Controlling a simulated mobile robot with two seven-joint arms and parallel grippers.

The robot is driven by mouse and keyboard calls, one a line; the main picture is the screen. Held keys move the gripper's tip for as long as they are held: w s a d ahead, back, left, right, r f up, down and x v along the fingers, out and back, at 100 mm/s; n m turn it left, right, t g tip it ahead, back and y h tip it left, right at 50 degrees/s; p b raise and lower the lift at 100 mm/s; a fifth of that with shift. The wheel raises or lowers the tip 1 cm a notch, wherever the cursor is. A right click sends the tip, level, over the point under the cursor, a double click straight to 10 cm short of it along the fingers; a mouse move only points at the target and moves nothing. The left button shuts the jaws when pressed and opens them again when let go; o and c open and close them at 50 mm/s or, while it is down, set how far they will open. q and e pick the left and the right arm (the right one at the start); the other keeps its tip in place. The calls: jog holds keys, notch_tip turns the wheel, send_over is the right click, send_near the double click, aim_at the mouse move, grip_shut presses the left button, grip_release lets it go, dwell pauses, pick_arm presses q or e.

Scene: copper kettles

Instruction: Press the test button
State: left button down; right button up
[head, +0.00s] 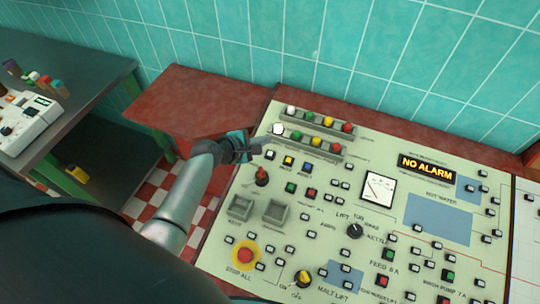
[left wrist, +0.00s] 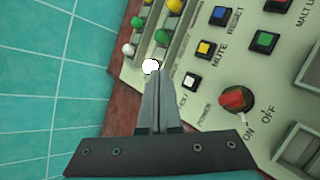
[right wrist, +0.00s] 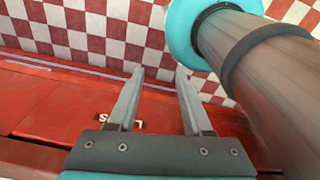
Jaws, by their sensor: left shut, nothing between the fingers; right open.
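The test button (head: 270,154) is a small white square on the pale control panel, left of the yellow mute button (head: 287,160) and the blue reset button (head: 306,168). The test button also shows in the left wrist view (left wrist: 190,82), its label partly hidden by my fingers. My left gripper (head: 267,141) is shut and empty. Its tips lie just beside the test button, toward the white lamp (left wrist: 151,66), apart from the button in the picture. I cannot tell their height above the panel. My right gripper (right wrist: 159,72) is open and empty, over a red surface.
Two rows of coloured lamps (head: 318,142) stand behind the buttons. A red rotary power switch (head: 262,177) is close in front. The "NO ALARM" display (head: 427,168) and dial gauge (head: 378,188) are further right. A tiled wall (head: 330,45) rises behind.

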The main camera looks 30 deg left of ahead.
aim_at(270, 154)
pick_arm(q)
jog(key=f+b, duration=0.2)
jog(key=w+f+b, duration=0.1)
jog(key=f+b, duration=0.2)
jog(key=shift+f, duration=0.15)
jog(key=shift+w+f+b, duration=0.1)
jog(key=shift+f+b, duration=0.3)
jog(key=shift+f, duration=0.1)
dwell(1.6)
jog(key=shift+w+f, duration=0.1)
jog(key=shift+f, duration=0.2)
jog(key=shift+f+b, duration=0.35)
jog(key=shift+b, duration=0.15)
dwell(0.4)
jog(key=shift+r+p, duration=0.8)
jog(key=shift+p, duration=0.15)
